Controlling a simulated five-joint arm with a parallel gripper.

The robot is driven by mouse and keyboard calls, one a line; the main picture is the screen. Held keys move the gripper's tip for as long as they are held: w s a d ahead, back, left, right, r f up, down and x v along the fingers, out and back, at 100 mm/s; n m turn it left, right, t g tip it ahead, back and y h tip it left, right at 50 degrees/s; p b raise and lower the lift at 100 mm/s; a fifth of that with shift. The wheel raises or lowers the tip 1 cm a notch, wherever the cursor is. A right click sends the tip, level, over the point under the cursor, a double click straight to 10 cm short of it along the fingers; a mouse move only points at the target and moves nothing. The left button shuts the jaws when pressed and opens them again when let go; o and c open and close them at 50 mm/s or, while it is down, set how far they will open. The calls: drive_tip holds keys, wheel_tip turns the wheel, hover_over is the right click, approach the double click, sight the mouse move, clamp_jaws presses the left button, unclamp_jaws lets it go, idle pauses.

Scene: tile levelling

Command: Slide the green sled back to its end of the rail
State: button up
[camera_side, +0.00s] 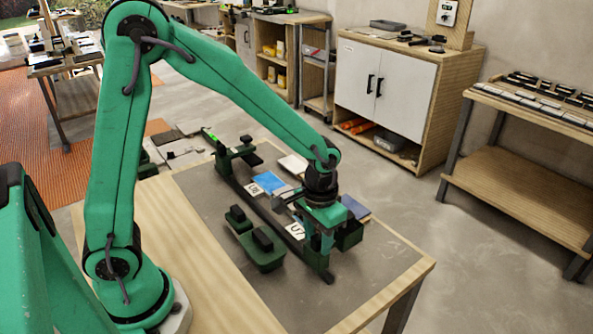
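A dark rail (262,205) runs diagonally over the grey work mat, from the far left to the near right. A bright green light shows at its far end. My gripper (322,246) is low over the near part of the rail, pointing down. A dark green boxy part (349,235), which looks like the sled, is right beside my gripper at the rail's near end. I cannot tell whether the fingers touch it. The fingers overlap with the dark parts behind them, so their opening is hidden.
A dark green base with black grips (262,246) lies left of the rail. A blue tile (269,182), a pale tile (294,165) and a dark blue tile (355,207) lie beyond it. The mat's near right part (365,270) is clear.

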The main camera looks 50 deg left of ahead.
drive_tip(key=shift+r, duration=3.45)
drive_tip(key=shift+s+r, duration=0.1)
drive_tip(key=shift+s+a+r, duration=0.2)
drive_tip(key=shift+a+r, duration=0.1)
drive_tip(key=shift+r, duration=0.2)
drive_tip(key=s+a+r+t, duration=0.2)
drive_tip(key=s+a+r, duration=0.2)
drive_tip(key=s, duration=0.2)
drive_tip(key=s+a+r+t, duration=0.3)
drive_tip(key=s+a+r, duration=0.1)
drive_tip(key=s, duration=0.3)
drive_tip(key=shift+r+t, duration=0.3)
drive_tip(key=shift+r, duration=0.3)
